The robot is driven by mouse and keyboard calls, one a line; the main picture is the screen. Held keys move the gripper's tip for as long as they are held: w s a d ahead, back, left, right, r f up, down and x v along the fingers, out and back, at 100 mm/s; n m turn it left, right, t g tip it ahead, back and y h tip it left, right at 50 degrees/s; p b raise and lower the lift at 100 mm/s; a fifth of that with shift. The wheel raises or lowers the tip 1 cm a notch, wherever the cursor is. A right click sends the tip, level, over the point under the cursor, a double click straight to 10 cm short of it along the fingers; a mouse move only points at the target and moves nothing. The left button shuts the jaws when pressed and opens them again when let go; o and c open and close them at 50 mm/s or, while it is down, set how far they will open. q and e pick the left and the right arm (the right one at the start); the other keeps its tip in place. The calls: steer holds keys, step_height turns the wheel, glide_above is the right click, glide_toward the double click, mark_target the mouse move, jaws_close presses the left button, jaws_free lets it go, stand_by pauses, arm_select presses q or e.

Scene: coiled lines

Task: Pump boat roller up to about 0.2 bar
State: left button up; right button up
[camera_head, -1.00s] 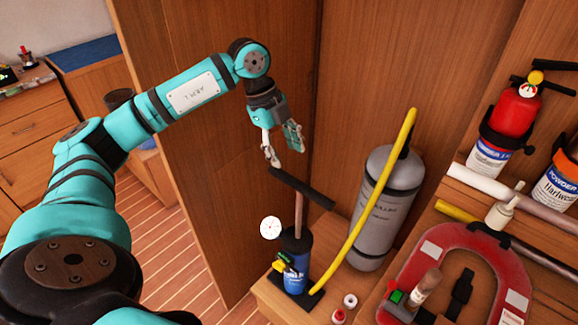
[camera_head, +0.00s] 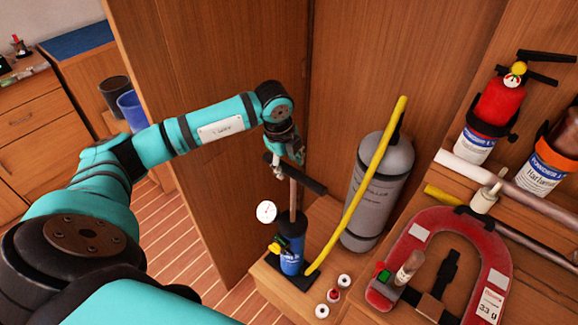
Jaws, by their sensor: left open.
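The hand pump (camera_head: 291,245) stands upright, a blue and black barrel on a dark foot, on the wooden ledge. Its rod is raised, with a dark T-handle (camera_head: 312,186) on top. A white round gauge (camera_head: 266,212) sits at its left. A yellow hose (camera_head: 362,200) runs from the pump's foot up to the top of the grey boat roller (camera_head: 367,207), which stands upright behind it. My left gripper (camera_head: 288,165) is open at the handle's left part, its fingers seemingly either side of the bar; contact cannot be told. My right gripper is out of view.
A red horseshoe-shaped piece (camera_head: 408,237) lies at the right, with fire extinguishers (camera_head: 498,105) on the wall above it. Small white rings (camera_head: 322,311) lie on the ledge in front of the pump. A wooden panel (camera_head: 190,130) stands close behind my left arm.

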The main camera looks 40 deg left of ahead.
mark_target(288, 167)
arm_select(q)
steer(key=shift+w+f, duration=0.15)
steer(key=shift+f, duration=0.7)
steer(key=shift+w+f, duration=0.15)
steer(key=shift+f, duration=0.65)
jaws_close()
